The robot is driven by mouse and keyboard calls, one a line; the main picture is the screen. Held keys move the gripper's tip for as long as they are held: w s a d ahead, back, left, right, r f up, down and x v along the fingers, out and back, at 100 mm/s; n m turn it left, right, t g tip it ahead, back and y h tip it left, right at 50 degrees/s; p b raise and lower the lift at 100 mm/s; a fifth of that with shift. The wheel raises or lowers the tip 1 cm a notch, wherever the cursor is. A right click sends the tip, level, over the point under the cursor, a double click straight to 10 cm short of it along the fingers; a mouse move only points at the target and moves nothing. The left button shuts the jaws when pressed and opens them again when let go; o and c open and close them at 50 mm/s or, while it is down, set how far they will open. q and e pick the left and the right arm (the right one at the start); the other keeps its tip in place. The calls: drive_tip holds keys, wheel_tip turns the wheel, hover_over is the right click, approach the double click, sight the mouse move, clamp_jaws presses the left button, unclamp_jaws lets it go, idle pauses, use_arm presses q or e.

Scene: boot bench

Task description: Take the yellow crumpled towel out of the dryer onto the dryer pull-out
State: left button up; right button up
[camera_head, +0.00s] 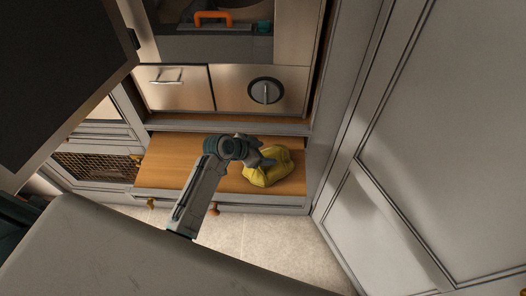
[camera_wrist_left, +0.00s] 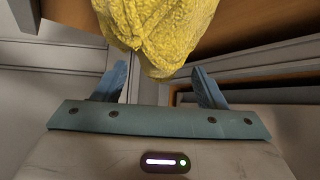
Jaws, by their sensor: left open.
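The yellow crumpled towel (camera_head: 270,172) lies in a heap on the right part of the wooden dryer pull-out (camera_head: 165,157). The left wrist view also shows the towel (camera_wrist_left: 160,30), just beyond the fingertips and partly between them. My left gripper (camera_head: 260,161) is at the towel's left side, with its fingers apart; both blue fingers show in the left wrist view (camera_wrist_left: 160,80). No grip on the towel shows. The dryer front (camera_head: 225,90), with a drawer handle and round knob, stands behind the pull-out. My right gripper is in neither view.
An orange handle-shaped thing (camera_head: 213,18) shows behind the dark opening above the dryer front. A tall grey panelled door (camera_head: 440,130) stands at the right. A mesh-fronted cabinet (camera_head: 97,166) is at the left. The pull-out's left part is bare.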

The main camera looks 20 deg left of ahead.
use_arm(q)
drive_tip(key=shift+s+a+r, duration=0.3)
drive_tip(key=shift+a+r, duration=0.05)
drive_tip(key=b+v, duration=0.2)
drive_tip(key=v, duration=0.7)
drive_tip(key=shift+s+r, duration=0.15)
drive_tip(key=shift+r, duration=0.2)
